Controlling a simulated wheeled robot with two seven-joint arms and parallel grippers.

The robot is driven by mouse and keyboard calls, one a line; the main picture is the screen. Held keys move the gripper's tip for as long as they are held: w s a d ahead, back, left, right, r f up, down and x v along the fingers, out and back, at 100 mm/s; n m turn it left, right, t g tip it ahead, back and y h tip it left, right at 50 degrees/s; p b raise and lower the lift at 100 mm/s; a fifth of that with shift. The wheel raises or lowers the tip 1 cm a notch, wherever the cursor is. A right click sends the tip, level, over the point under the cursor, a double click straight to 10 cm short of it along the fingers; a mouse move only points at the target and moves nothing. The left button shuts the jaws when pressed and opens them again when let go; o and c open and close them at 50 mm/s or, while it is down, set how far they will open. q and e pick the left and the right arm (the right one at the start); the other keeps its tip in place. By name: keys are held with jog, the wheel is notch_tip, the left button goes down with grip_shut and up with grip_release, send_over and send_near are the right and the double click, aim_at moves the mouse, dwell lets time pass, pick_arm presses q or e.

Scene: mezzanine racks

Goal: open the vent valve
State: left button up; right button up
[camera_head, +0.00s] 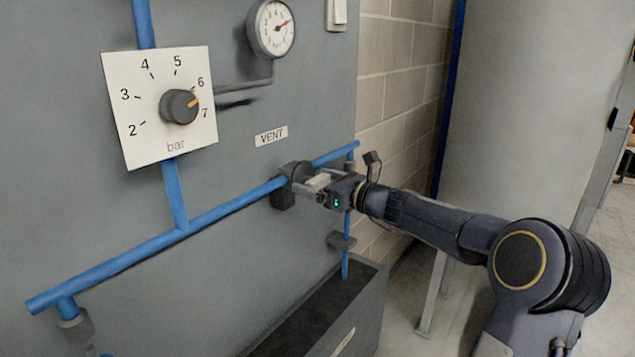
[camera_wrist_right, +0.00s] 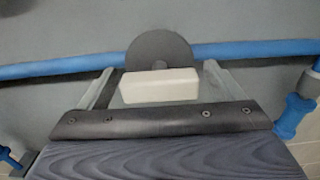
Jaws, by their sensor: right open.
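The vent valve (camera_head: 283,198) sits on the blue pipe below the VENT label (camera_head: 271,136). It has a dark body and a pale bar handle (camera_head: 319,180). In the right wrist view its dark round disc (camera_wrist_right: 161,48) stands in front of the pipe, with the pale handle (camera_wrist_right: 158,86) lying crosswise. My right gripper (camera_head: 310,185) is at the valve, open, with one finger beyond each end of the handle. Whether the fingers touch it I cannot tell. My left gripper is not in view.
A square dial (camera_head: 150,135) marked in bar has its orange pointer between 6 and 7. A round gauge (camera_head: 272,28) is above. The blue pipe (camera_head: 120,262) slopes across the grey panel. A dark trough (camera_head: 320,310) lies below the valve. Bare floor shows at the right.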

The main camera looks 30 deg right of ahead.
jog(key=c, duration=1)
